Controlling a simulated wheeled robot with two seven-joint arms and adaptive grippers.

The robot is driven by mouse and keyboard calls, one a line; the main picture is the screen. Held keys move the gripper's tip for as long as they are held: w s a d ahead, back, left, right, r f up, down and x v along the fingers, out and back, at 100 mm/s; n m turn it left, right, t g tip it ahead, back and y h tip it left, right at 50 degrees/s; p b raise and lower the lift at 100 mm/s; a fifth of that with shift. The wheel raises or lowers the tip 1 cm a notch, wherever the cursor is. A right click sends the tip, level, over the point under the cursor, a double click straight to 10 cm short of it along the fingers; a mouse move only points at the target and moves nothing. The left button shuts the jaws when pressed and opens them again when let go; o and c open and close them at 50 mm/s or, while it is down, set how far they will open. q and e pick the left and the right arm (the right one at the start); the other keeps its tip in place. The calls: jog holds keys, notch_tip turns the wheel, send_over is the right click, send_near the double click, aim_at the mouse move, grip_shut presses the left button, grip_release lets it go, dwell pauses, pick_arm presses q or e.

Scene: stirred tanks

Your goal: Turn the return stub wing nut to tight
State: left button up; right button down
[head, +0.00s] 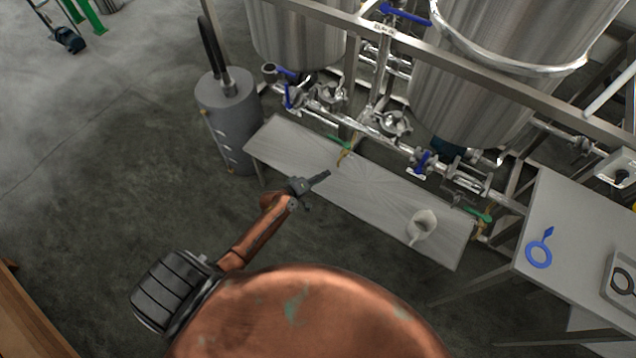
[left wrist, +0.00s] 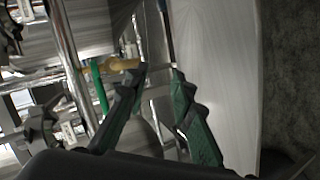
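My left gripper (head: 318,180) hangs over the near edge of the long metal bench, below the tank pipework. In the left wrist view its two dark green fingers (left wrist: 160,72) are apart, with nothing between them. Steel fittings with clamps sit on the pipe run, one near the left tank (head: 331,93) and one further right (head: 392,122). I cannot tell which one bears the return stub wing nut. A blurred steel clamp fitting (left wrist: 40,128) shows at the left of the left wrist view, apart from the fingers. My right gripper is not in view.
A green-handled brass valve (head: 344,152) stands out over the metal bench (head: 300,150). A white jug (head: 422,226) stands on the bench's right part. A grey cylinder (head: 228,115) stands left. A blue ring tool (head: 539,250) lies on the right table.

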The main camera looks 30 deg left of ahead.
pick_arm(q)
jog(key=shift+s+a+f, duration=0.15)
jog(key=shift+s+f, duration=0.35)
jog(key=shift+f, duration=0.15)
jog(key=shift+s+a+f, duration=0.15)
jog(key=shift+s+f, duration=0.3)
jog(key=shift+f, duration=0.2)
